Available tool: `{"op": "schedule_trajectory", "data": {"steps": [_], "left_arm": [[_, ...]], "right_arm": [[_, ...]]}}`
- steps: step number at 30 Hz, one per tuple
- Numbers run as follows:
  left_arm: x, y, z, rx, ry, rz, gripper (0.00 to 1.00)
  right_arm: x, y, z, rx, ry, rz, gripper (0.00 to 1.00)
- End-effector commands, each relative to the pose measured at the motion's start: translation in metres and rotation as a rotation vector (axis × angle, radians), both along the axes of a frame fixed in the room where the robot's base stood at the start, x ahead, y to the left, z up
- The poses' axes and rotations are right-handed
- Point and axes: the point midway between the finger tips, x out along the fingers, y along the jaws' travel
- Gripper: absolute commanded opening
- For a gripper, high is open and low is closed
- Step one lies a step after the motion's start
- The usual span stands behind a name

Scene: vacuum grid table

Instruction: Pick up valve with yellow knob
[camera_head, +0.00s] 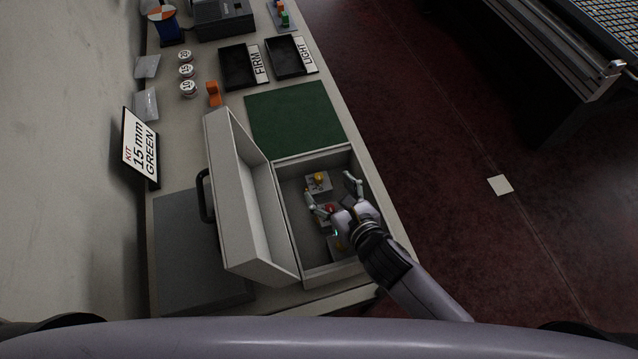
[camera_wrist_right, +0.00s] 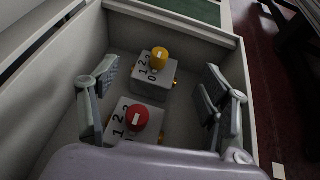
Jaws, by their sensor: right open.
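The valve with the yellow knob (camera_head: 319,181) stands in the open grey case (camera_head: 290,232), near its far wall. In the right wrist view the yellow-knob valve (camera_wrist_right: 153,80) is a grey block with numbers on top and small brass fittings at its sides. A valve with a red knob (camera_wrist_right: 137,118) stands nearer, between the fingers in that view. My right gripper (camera_head: 331,187) is open and empty, reaching into the case above the red-knob valve and short of the yellow one. It partly hides the red valve in the head view. My left gripper is out of view.
The case's lid (camera_head: 238,205) stands open on the left. The case walls surround the gripper. A green mat (camera_head: 295,117) lies beyond the case, with black FIRM (camera_head: 238,68) and LIGHT (camera_head: 287,57) trays behind. A kit sign (camera_head: 140,148) leans at the wall.

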Motion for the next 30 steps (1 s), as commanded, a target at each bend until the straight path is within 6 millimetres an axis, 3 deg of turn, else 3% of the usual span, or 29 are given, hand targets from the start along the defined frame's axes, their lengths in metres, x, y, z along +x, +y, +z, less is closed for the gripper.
{"op": "schedule_trajectory", "data": {"steps": [8,17,30], "left_arm": [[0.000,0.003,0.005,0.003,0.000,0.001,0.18],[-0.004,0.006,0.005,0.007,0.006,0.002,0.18],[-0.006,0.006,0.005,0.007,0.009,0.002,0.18]], "right_arm": [[0.033,0.017,-0.014,0.001,0.001,-0.002,0.71],[0.036,0.019,-0.016,0.001,0.000,0.000,0.71],[0.036,0.019,-0.016,0.001,0.000,0.000,0.43]]}}
